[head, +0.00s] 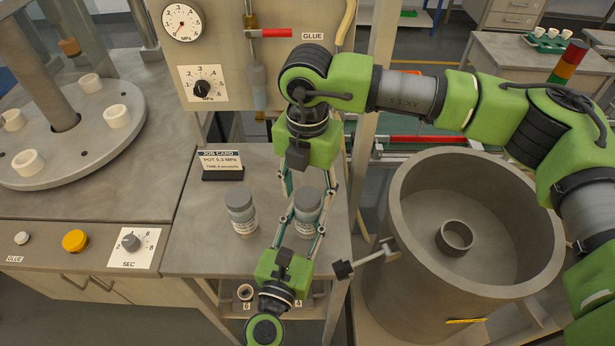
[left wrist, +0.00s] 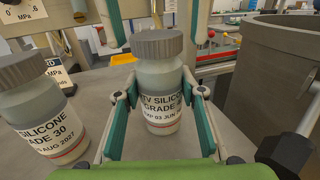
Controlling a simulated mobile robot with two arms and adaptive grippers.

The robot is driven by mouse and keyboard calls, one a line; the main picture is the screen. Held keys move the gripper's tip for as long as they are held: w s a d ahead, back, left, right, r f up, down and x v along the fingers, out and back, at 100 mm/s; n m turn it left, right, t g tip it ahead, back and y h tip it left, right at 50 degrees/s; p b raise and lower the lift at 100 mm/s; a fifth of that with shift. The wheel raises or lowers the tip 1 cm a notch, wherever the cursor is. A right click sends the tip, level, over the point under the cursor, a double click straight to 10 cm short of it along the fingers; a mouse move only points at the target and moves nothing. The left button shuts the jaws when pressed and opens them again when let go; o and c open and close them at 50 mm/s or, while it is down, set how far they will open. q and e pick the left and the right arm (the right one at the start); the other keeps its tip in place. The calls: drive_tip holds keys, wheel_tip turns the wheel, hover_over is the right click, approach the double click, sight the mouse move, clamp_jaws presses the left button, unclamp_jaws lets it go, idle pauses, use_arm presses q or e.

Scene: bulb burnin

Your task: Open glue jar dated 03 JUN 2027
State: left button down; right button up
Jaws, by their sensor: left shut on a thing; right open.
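The glue jar (head: 306,211) with a grey lid stands upright on the bench. In the left wrist view its label (left wrist: 163,112) reads "GRADE" and "03 JUN"; the year is not readable. My left gripper (head: 305,222) is shut on this jar's body, one finger on each side. My right gripper (head: 309,184) is open above it, pointing down, its fingers spread either side of the grey lid (left wrist: 157,44). The lid is on the jar. A second jar (head: 241,212) stands apart to the left, lid on; its label (left wrist: 50,135) shows "GRADE 30" and "AUG 2027".
A job card (head: 222,166) stands behind the jars. A large grey drum (head: 400,270) is close on the right. A panel with gauge (head: 183,22) and dial rises behind. A turntable (head: 75,150) with white cups is at left. Bare bench lies left of the second jar.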

use_arm(q)
drive_tip(key=shift+f, duration=0.1)
use_arm(e)
drive_tip(key=shift+f, duration=0.3)
